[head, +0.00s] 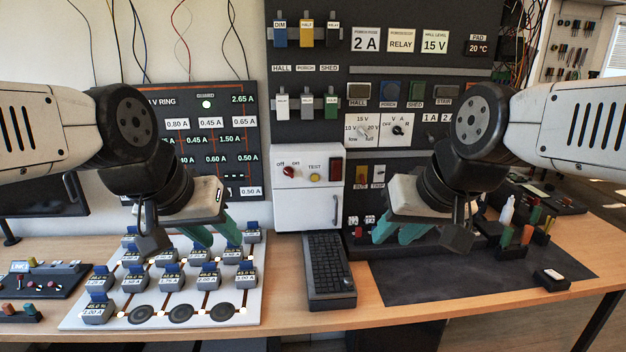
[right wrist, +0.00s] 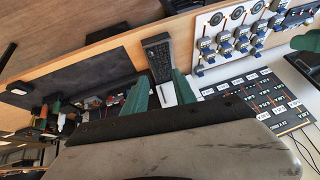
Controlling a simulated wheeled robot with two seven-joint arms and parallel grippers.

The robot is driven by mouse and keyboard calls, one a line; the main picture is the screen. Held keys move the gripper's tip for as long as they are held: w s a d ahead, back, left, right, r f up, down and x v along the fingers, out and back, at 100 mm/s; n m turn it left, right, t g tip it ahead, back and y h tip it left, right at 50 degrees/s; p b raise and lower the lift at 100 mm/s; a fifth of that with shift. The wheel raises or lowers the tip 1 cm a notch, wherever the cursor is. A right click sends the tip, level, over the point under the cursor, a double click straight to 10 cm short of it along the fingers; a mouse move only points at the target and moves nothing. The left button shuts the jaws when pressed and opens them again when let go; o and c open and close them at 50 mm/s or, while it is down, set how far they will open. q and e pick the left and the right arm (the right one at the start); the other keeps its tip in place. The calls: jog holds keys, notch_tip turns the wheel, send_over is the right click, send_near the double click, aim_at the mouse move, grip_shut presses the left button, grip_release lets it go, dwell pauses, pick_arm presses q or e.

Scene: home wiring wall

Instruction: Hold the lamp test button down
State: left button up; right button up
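The white box (head: 308,205) stands at the wall in the middle of the head view. On its upper front is a small yellow button (head: 314,177) under the label TEST, between a red off/on knob (head: 289,171) and a dark red lamp window (head: 336,168). My left gripper (head: 212,237) is left of the box, above the white board, its green fingers apart and empty. My right gripper (head: 400,235) is right of the box, above the desk. In the right wrist view its two green fingers (right wrist: 160,92) are spread with nothing held. Neither gripper touches the button.
A black keyboard (head: 329,270) lies on the desk in front of the box. A white board (head: 190,318) with several blue-topped modules lies at left. A dark mat (head: 440,288) covers the desk at right. Panels with switches and labels (head: 400,95) fill the wall behind.

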grip_shut()
dwell(1.6)
